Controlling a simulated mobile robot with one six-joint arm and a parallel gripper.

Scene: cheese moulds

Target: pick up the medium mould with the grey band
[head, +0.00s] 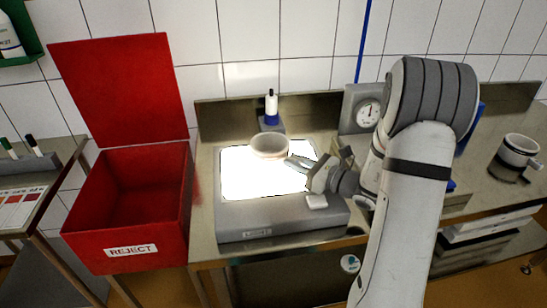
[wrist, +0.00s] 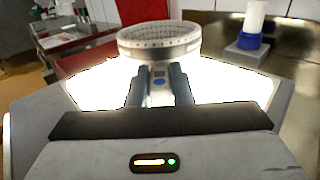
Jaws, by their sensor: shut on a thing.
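A round, pale, perforated mould (head: 269,146) is over the bright light table, near its back edge. It also shows in the wrist view (wrist: 158,42), upright and open at the top. My gripper (head: 290,162) comes from the right and is shut on the mould's near side. In the wrist view its two fingers (wrist: 159,85) flank a pale grey part with a blue spot below the rim. Another pale mould with a dark band (head: 520,150) stands at the far right.
The lit panel (head: 245,182) of the light table is otherwise clear. A white bottle with a blue base (head: 271,106) stands behind it. A red reject bin (head: 130,249) with a raised lid is on the left. A dial gauge (head: 368,114) stands behind my arm.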

